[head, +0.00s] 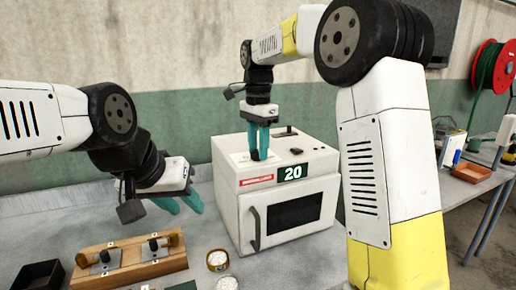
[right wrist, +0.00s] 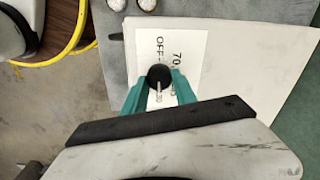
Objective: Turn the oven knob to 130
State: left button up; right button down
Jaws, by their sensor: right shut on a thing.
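The white oven (head: 228,200) stands on the table, with a black door window, a door handle and a display (head: 292,172) reading 20. My right gripper (head: 259,156) points straight down at the oven's top, its teal fingers shut on the knob. In the right wrist view, the round black knob (right wrist: 157,73) with a pale pointer line sits between the fingertips (right wrist: 160,88). A white dial label (right wrist: 187,46) beneath shows OFF and 70; other marks are covered by the fingers and knob. My left gripper (head: 186,210) hangs left of the oven, empty, its fingers apart.
A wooden holder (head: 130,255) with metal parts, a black tray (head: 38,275) and small cups of pale grain (head: 218,261) lie in front of the oven on the left. At the right are a brown tray (head: 470,172) and a red cable reel (head: 490,68).

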jog(key=c, duration=1)
grip_release()
jog(key=shift+r, duration=0.1)
notch_tip(320, 180, up, 7)
jog(key=shift+r, duration=0.35)
